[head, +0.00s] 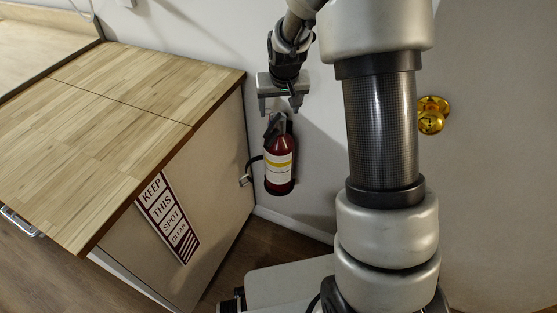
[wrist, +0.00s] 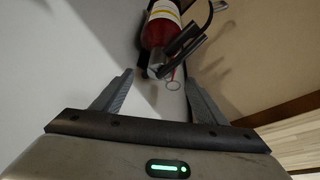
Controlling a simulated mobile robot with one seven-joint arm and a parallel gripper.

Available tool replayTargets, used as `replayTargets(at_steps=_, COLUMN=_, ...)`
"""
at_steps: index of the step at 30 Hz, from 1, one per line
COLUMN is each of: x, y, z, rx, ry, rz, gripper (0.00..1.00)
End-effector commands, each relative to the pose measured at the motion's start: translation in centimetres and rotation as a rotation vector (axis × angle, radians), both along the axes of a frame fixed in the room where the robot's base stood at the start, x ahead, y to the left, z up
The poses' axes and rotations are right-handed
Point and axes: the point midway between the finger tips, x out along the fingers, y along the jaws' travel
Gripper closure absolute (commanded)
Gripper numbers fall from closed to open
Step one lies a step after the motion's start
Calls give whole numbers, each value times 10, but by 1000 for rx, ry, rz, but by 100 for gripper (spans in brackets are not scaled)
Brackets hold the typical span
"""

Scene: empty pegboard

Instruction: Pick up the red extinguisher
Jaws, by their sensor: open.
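The red extinguisher (head: 279,166) hangs upright against the wall, just right of the wooden counter's end, with a white and yellow label and a black top and hose. My gripper (head: 281,107) is directly above it in the head view, fingers pointing down and apart. In the wrist view the extinguisher (wrist: 160,30) lies ahead of my gripper (wrist: 160,90). Its handle and a pull ring are near the gap between the fingertips. The gripper is open and holds nothing. I cannot tell whether a finger touches the handle.
The wooden counter (head: 120,105) stands close on the left, with a "KEEP THIS SPOT CLEAR" sign (head: 168,218) on its side. Some dark floor (head: 270,245) shows below the extinguisher.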

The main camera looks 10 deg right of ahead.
Motion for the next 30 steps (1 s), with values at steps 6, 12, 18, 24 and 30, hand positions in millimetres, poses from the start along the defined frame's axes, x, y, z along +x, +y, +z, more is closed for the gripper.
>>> replayTargets(at_steps=6, x=14, y=-1, z=-35, rx=0, ry=0, rz=-1, gripper=34)
replayTargets(at_steps=12, x=18, y=0, z=-46, rx=0, ry=0, rz=-1, gripper=34)
replayTargets(at_steps=18, x=27, y=2, z=-76, rx=0, ry=2, rz=0, gripper=34)
replayTargets(at_steps=24, x=34, y=2, z=-89, rx=0, ry=0, rz=-1, gripper=34)
replayTargets(at_steps=30, x=35, y=2, z=-89, rx=0, ry=-1, rz=-1, gripper=34)
